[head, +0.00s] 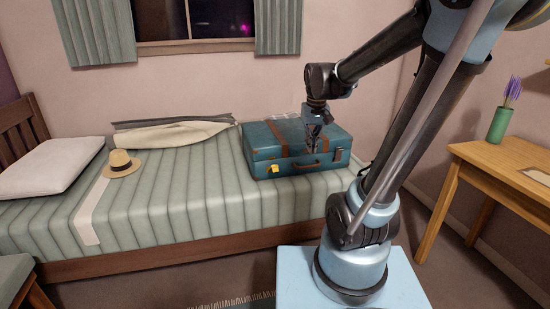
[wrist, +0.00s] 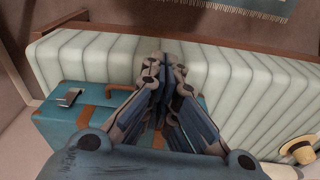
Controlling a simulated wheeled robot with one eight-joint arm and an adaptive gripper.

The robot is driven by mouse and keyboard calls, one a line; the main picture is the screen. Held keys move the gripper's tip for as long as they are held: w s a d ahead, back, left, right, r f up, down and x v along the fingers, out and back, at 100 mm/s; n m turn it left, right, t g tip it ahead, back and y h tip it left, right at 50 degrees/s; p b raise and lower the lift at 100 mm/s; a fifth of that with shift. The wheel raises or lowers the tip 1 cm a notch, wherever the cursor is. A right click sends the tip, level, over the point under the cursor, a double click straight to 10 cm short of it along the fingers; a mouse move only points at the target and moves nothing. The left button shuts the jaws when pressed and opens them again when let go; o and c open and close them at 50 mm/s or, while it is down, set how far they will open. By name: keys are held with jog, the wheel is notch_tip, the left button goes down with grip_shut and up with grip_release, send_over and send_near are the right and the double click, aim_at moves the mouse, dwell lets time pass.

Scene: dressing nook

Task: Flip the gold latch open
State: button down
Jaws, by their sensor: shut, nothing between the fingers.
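A teal suitcase (head: 262,140) with brown straps lies closed on the bed. A small gold latch (head: 274,169) shows on its front face, left of the handle (head: 306,166). A second, greyish latch (head: 338,154) sits to the right of the handle; it also shows in the wrist view (wrist: 70,97). My gripper (head: 311,148) points down over the front part of the lid, right of the gold latch and apart from it. Its fingers (wrist: 163,62) are together and empty in the wrist view, where they hide part of the suitcase and the gold latch. I cannot tell whether the fingertips touch the suitcase.
The striped bed (head: 180,195) holds a straw hat (head: 120,163), a pillow (head: 50,166) and a cream garment (head: 172,134) left of the suitcase. A wooden desk (head: 500,162) with a green vase (head: 498,125) stands at right. The bed just left of the suitcase is clear.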

jog(key=w+a, duration=0.6)
jog(key=w, duration=0.2)
jog(key=n, duration=0.1)
send_over(274, 170)
jog(key=w, duration=0.3)
notch_tip(274, 170, down, 4)
jog(key=shift+g, duration=0.4)
jog(key=f, duration=0.9)
jog(key=shift+w+f, duration=0.2)
